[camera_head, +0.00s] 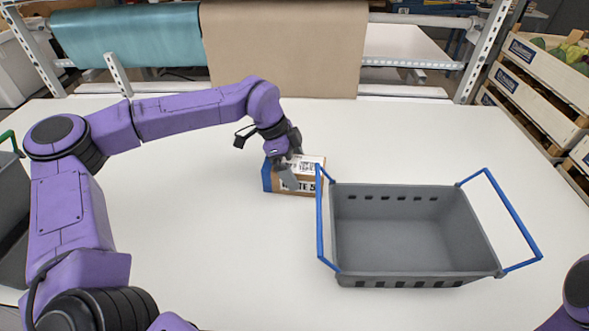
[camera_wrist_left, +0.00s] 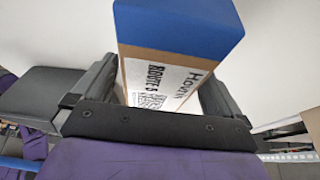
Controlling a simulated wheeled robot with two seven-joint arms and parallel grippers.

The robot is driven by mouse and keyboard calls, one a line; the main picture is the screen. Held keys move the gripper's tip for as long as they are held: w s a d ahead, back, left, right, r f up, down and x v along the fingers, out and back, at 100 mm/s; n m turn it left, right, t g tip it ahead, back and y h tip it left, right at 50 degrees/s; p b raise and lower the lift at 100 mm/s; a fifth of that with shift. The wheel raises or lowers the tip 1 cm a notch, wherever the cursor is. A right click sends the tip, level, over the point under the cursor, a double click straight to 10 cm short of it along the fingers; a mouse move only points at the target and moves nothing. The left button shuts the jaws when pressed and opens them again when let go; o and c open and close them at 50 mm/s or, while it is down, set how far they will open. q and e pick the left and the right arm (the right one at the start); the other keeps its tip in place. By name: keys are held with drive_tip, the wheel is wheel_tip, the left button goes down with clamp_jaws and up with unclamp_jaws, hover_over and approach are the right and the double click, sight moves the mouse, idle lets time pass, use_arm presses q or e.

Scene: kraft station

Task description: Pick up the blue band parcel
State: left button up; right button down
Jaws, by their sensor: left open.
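The blue band parcel (camera_head: 309,184) is a brown box with a blue end and white printed labels, standing on the white table left of the grey basket. My left gripper (camera_head: 289,172) is at the parcel, its fingers reaching down over it. In the left wrist view the parcel (camera_wrist_left: 178,62) lies between the two open fingers of the left gripper (camera_wrist_left: 158,95), its blue end pointing away. Whether the fingers touch its sides is hard to tell. Only a purple piece of my right arm shows at the lower right; its gripper is out of view.
The empty grey basket (camera_head: 405,232) with blue handles (camera_head: 505,215) stands close to the right of the parcel. Wooden crates (camera_head: 540,80) stand at the right edge. Paper rolls (camera_head: 283,50) hang behind the table. The table (camera_head: 200,240) is clear in front of the parcel.

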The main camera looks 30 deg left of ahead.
use_arm(q)
drive_tip(key=shift+d+f, duration=0.1)
drive_tip(key=shift+f, duration=0.1)
drive_tip(key=c, duration=1.2)
